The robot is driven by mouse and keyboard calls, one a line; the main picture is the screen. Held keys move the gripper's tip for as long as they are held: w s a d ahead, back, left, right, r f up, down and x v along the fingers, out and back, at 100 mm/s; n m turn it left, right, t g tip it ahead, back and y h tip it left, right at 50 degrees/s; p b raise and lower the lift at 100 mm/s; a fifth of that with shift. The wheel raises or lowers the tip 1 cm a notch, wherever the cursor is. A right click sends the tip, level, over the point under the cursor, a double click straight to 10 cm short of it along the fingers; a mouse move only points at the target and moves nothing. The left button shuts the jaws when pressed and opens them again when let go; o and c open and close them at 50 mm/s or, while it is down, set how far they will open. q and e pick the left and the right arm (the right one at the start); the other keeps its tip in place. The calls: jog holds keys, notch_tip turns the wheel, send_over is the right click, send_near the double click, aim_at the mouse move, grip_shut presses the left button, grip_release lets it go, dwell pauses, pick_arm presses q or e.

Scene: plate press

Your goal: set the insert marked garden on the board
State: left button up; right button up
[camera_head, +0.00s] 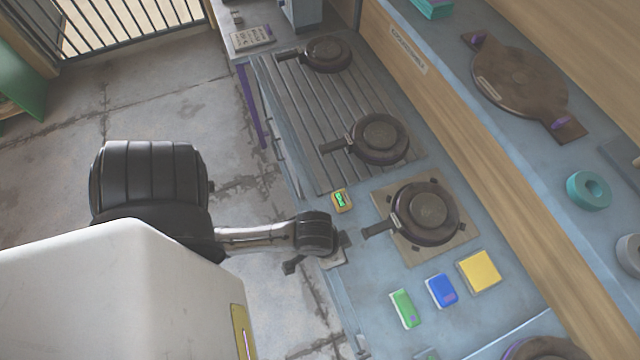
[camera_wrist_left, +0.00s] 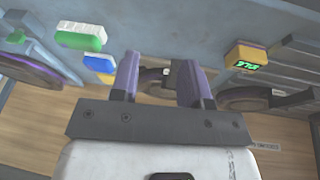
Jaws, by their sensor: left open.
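No marking reading garden is legible. Dark round pieces with single handles lie on the left bench: one at the far end (camera_head: 328,54), one in the middle (camera_head: 380,138), both on a slatted rack (camera_head: 290,120), and one (camera_head: 425,208) on a square tan board (camera_head: 388,212). A brown round plate (camera_head: 520,78) with two purple-gripped ends and a small label lies on the right surface. My left gripper (camera_head: 318,255) is open and empty near the bench's front edge. In the left wrist view its purple fingers (camera_wrist_left: 163,75) stand apart, with a dark handled piece showing beyond them.
A yellow box with a green display (camera_head: 341,200) sits beside the tan board. Green (camera_head: 404,308), blue (camera_head: 441,291) and yellow (camera_head: 479,271) blocks lie nearer. A wooden ledge (camera_head: 450,110) divides the surfaces. A teal ring (camera_head: 588,190) lies at the right.

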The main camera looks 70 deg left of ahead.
pick_arm(q)
jog(key=s, duration=0.1)
jog(key=s+a+m, duration=0.1)
jog(key=s+a+m+y, duration=0.1)
jog(key=shift+s+a+r, duration=0.1)
jog(key=shift+s+r, duration=0.15)
dwell(0.5)
